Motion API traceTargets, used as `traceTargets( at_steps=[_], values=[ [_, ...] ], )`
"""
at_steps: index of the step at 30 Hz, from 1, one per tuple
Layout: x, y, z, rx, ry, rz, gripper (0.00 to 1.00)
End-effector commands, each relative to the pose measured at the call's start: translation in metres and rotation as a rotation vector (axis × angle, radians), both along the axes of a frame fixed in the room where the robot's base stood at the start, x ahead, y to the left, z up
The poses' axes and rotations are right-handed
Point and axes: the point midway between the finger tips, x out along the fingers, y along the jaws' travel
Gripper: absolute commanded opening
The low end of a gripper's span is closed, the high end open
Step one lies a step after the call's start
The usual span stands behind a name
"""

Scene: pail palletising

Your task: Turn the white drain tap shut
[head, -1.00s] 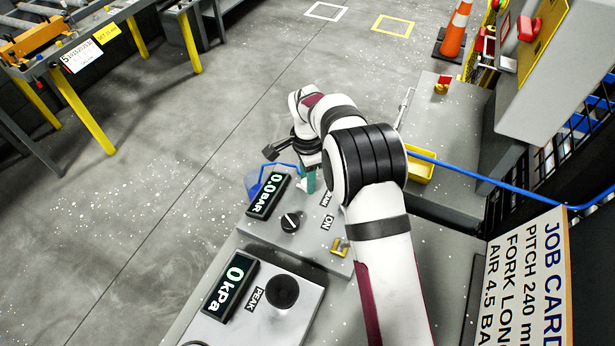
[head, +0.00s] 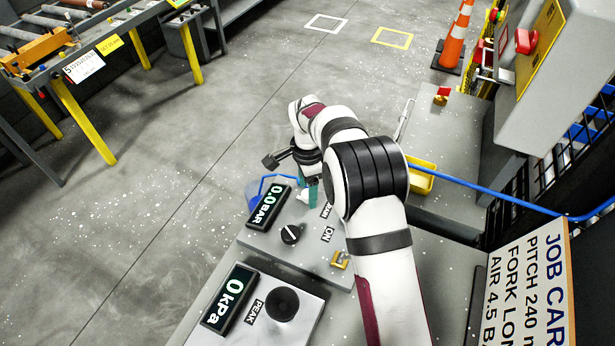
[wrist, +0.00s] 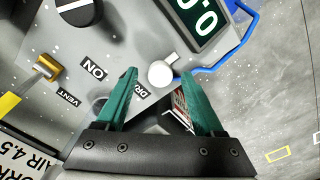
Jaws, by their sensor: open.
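The white drain tap (wrist: 162,73) is a round white knob with a short lever, on the grey panel beside the partly hidden label DRAIN (wrist: 141,92). In the head view, a small white part of the tap (head: 302,197) shows next to my gripper's teal fingers. My gripper (wrist: 160,76) is open, with one teal finger on each side of the tap in the wrist view. A gap shows on both sides of the knob. I cannot tell how deep the fingertips reach around it.
A 0.0 BAR display (head: 269,207), a black ON knob (head: 291,233) and a brass vent valve (head: 340,260) share the panel. A kPa display (head: 229,299) stands nearer.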

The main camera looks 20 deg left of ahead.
Motion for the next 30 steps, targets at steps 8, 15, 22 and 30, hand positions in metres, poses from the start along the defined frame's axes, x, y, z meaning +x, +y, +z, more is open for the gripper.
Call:
traceTargets(
  at_steps=[8, 15, 22, 30],
  values=[
    [0.001, 0.001, 0.079, 0.005, -0.006, 0.0, 0.69],
    [0.001, 0.001, 0.138, 0.003, -0.003, -0.001, 0.69],
    [0.0, 0.0, 0.153, 0.001, -0.001, -0.001, 0.69],
    [0.0, 0.0, 0.152, 0.001, -0.001, -0.001, 0.69]
  ],
)
